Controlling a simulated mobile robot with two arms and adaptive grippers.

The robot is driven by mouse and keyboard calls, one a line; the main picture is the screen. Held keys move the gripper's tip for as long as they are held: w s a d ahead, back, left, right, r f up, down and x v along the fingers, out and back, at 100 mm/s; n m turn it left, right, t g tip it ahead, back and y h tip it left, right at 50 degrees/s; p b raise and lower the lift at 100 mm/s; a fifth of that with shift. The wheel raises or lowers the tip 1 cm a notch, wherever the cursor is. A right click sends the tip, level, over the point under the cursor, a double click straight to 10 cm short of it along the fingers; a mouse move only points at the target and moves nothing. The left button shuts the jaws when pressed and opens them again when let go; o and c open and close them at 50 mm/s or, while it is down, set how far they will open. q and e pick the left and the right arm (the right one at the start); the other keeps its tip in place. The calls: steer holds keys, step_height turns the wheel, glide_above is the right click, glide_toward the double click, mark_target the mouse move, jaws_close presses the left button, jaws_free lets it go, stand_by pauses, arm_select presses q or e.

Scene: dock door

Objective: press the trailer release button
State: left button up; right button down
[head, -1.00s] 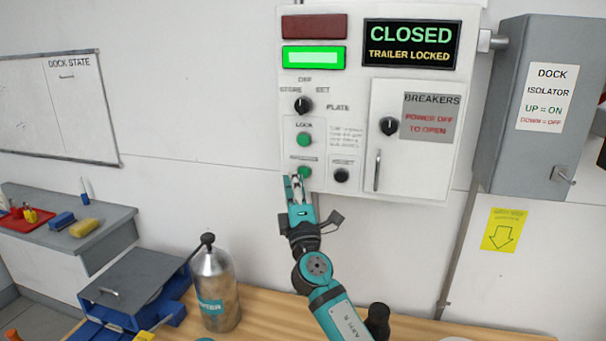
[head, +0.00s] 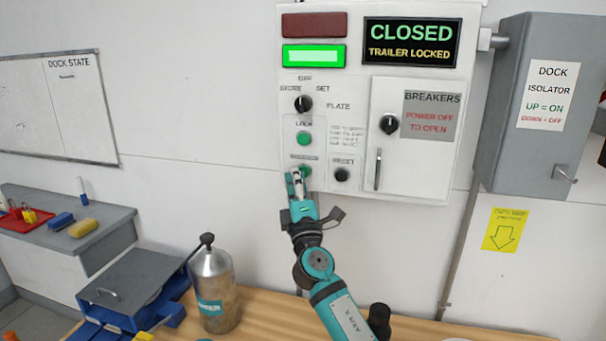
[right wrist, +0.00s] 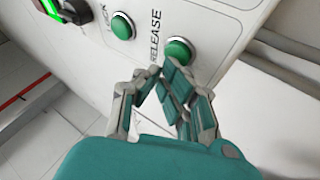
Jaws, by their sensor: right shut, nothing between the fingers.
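The green release button (head: 305,171) is on the lower left of the white control panel (head: 425,185), below the green lock button (head: 304,139). In the right wrist view, the release button (right wrist: 177,50) shows beside its RELEASE label. My right gripper (head: 297,176) is shut and empty, its fingertips just in front of the release button and partly covering it in the head view. In the right wrist view the fingertips (right wrist: 168,74) are at the button's lower edge; I cannot tell whether they touch it. The display (head: 410,44) reads CLOSED, TRAILER LOCKED. My left gripper is not in view.
A black reset button (head: 341,174) sits right of the release button. A selector knob (head: 303,104) is above, and the breaker door (head: 410,165) is to the right. A metal bottle (head: 214,290) stands on the wooden bench (head: 262,318) below.

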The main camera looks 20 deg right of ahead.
steer(key=shift+w+d, duration=0.2)
steer(key=shift+w, duration=0.05)
steer(key=shift+s, duration=0.1)
stand_by(0.5)
steer(key=shift+s+a, duration=0.5)
steer(key=shift+s, duration=0.15)
steer(key=s+a, duration=0.1)
steer(key=s, duration=0.1)
steer(key=s+a+p, duration=0.1)
steer(key=s, duration=0.1)
steer(key=shift+a, duration=0.4)
